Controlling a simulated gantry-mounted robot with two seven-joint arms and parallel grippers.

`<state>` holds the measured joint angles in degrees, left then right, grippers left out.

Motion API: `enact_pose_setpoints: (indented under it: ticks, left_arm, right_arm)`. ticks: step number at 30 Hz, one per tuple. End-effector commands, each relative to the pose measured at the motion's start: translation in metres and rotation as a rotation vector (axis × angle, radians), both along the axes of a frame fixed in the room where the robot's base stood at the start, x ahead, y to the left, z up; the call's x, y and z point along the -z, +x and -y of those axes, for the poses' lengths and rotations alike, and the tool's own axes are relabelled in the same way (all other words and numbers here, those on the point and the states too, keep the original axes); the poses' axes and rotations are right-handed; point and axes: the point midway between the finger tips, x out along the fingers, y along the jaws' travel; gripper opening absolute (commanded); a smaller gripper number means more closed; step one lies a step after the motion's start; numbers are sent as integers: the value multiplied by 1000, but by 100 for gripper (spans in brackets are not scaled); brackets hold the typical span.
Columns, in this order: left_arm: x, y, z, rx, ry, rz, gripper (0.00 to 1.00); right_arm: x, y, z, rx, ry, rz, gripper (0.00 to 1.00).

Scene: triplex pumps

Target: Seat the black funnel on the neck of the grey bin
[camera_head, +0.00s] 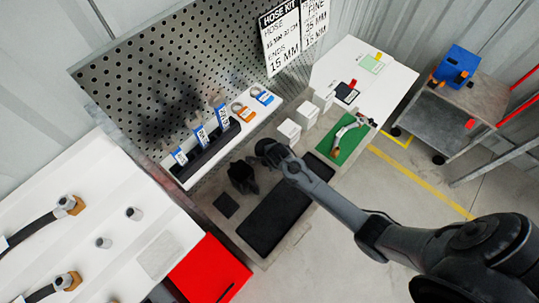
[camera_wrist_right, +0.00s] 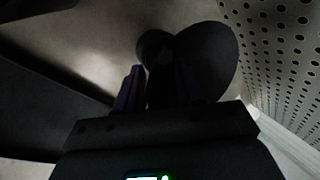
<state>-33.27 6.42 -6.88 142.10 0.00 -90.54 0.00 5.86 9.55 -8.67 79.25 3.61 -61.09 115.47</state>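My right arm reaches in from the lower right in the head view, its dark end over the bench near the perforated panel. A black shape (camera_head: 242,176) sits just left of that end; I cannot tell how much of it is my gripper and how much the funnel. In the right wrist view my right gripper (camera_wrist_right: 158,78) has its fingers apart, with a black rounded thing (camera_wrist_right: 210,55), perhaps the funnel, right beyond them. It is too dark to tell whether they touch it. I cannot make out the grey bin or its neck. My left gripper is out of view.
A perforated panel (camera_head: 170,75) stands behind the bench. A dark mat (camera_head: 275,222), a small black square (camera_head: 226,205), white blocks and a green mat (camera_head: 345,140) lie nearby. A cart (camera_head: 450,115) with a blue bin stands right.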

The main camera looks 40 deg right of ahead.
Motion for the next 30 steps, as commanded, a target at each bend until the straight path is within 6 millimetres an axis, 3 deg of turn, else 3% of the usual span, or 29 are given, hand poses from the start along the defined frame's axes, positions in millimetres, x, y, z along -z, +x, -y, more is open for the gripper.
enact_pose_setpoints:
  ticks: [12, 20, 30]
  left_arm:
    - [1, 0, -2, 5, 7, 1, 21]
    - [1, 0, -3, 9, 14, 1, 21]
    - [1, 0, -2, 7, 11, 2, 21]
  right_arm:
    - [10, 4, 2, 1, 0, 1, 38]
    - [10, 4, 2, 0, 0, 0, 0]
    - [11, 3, 2, 0, 0, -3, 0]
